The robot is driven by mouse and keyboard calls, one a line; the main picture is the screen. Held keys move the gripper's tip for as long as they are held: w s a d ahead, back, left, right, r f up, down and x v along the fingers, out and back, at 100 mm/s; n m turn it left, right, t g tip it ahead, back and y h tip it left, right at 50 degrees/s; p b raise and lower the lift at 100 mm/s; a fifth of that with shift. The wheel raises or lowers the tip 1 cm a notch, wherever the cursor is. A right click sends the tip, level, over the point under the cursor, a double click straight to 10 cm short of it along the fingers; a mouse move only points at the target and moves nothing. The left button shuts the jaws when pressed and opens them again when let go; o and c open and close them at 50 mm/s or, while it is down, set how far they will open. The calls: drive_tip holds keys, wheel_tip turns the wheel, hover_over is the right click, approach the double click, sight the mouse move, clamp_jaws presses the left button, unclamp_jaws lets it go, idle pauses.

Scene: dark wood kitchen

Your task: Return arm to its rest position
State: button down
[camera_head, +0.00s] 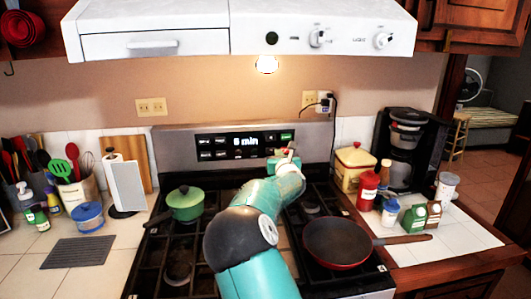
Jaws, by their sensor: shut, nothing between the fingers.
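My teal arm reaches up from the bottom middle of the head view, over the stove (178,268). My gripper (284,155) is at the arm's far end, in front of the stove's control panel. It is shut and holds nothing that I can see. The fingers are small in the picture, and I cannot tell whether they touch the panel. The panel's display (245,141) is lit and reads "6 min".
A green lidded pot (186,203) stands left of my arm, and a red-rimmed pan (337,243) stands right of it. A white range hood (250,28) hangs above. Jars and a coffee maker (405,150) fill the right counter; utensils and a blue container (89,217) stand left.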

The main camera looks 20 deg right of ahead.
drive_tip(key=s+d+m+g+h, duration=0.15)
drive_tip(key=s+m+g, duration=0.35)
drive_tip(key=s+m, duration=1.1)
drive_tip(key=s+a+f+m+g+y, duration=0.1)
drive_tip(key=s+a+m, duration=0.5)
drive_tip(key=s, duration=0.6)
drive_tip(key=s+a+f+m+g+y, duration=0.1)
drive_tip(key=s+a+m+g+y, duration=0.1)
drive_tip(key=s+a+m, duration=0.3)
drive_tip(key=s+a+f+m+g+y, duration=0.1)
drive_tip(key=s+a+m+g, duration=0.3)
drive_tip(key=s+a, duration=0.7)
drive_tip(key=s+m+y, duration=0.1)
drive_tip(key=s+m, duration=0.1)
drive_tip(key=s, duration=0.6)
drive_tip(key=shift+m, duration=0.3)
